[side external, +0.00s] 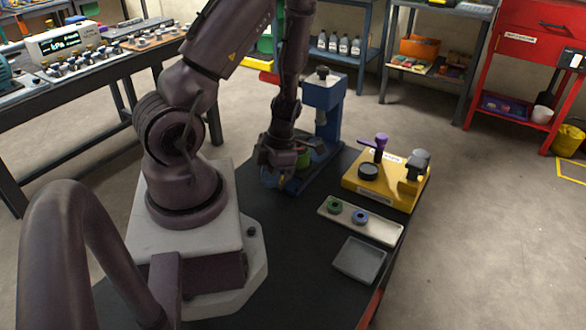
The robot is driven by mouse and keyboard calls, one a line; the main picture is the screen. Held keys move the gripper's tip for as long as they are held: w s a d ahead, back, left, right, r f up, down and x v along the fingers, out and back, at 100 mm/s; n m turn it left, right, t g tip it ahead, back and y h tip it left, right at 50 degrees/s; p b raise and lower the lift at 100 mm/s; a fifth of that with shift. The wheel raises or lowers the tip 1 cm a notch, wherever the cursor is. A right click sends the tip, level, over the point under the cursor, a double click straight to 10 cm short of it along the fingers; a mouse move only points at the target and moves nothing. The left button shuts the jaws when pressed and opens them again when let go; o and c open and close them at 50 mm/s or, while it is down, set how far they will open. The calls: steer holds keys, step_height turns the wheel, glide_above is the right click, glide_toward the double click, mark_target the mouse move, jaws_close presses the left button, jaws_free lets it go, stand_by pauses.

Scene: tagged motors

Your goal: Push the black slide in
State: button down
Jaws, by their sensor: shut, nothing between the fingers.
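My gripper (281,178) points down at the front of the blue press (325,92), low over its base. Its fingers are small and dark here, and they look shut with nothing held. A dark flat part (318,146) on the press base, just right of my gripper, looks like the black slide. My gripper hides part of it, so I cannot tell how far out it is or whether my fingers touch it. A green piece (304,158) shows right beside my gripper at the press.
A yellow fixture (409,196) with a purple handle (379,146) stands right of the press. In front are a pale tray (378,230) with a green and a blue-purple ring, and an empty grey tray (360,260). Bare black tabletop (300,240) lies left of the trays.

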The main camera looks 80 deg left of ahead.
mark_target(298, 148)
steer(key=shift+a, duration=0.1)
steer(key=shift+w+a, duration=3.75)
steer(key=shift+w, duration=0.05)
steer(key=shift+s+d, duration=0.75)
step_height(298, 148, up, 6)
steer(key=s+d, duration=0.2)
